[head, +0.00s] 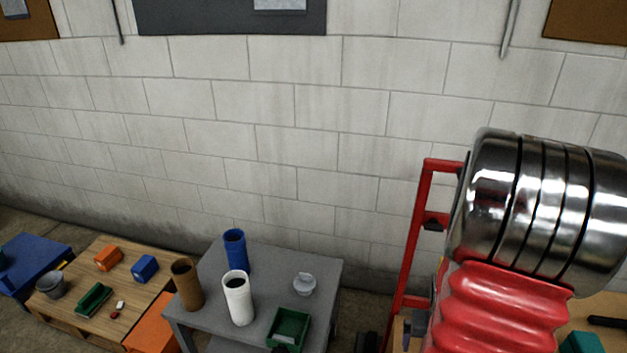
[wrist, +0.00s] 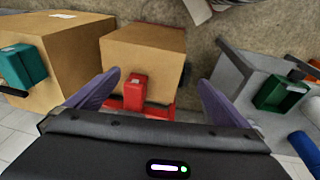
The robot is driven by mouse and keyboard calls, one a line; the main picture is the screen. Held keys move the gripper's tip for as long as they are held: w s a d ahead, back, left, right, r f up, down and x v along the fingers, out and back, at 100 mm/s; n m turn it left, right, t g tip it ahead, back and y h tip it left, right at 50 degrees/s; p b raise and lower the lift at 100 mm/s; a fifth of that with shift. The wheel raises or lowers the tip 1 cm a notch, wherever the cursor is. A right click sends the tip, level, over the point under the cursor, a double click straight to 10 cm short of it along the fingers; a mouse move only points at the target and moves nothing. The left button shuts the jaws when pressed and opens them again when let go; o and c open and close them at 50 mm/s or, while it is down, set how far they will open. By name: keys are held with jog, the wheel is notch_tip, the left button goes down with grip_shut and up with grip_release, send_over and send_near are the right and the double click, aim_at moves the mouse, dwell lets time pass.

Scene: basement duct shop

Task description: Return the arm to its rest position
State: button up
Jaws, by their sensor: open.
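My gripper (wrist: 158,80) shows in the wrist view with its two purple fingers spread wide apart. Nothing is held between them. Beyond the fingers, lower down, are a tan box (wrist: 145,50) and a small red object (wrist: 135,92). In the head view, my arm's chrome and red ribbed links fill the right side, and my gripper cannot be made out there.
A grey table (head: 262,262) holds blue (head: 235,252), white (head: 238,300) and brown cylinders (head: 187,285) and a green bin (head: 289,330). A red hand-truck frame (head: 412,240) stands beside my arm. A wooden table (head: 70,285) is further left. A block wall (head: 250,130) stands behind.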

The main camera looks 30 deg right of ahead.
jog(key=w+a+r+n+t+y, duration=0.1)
jog(key=w+a+r+n, duration=0.3)
jog(key=a+r, duration=0.9)
jog(key=w+a+r+n+t+y, duration=0.1)
jog(key=w+a+r+n+t, duration=0.3)
jog(key=a+r, duration=1)
jog(key=shift+w+a+r+n, duration=0.15)
jog(key=shift+a+r+n, duration=0.2)
jog(key=shift+a, duration=3.3)
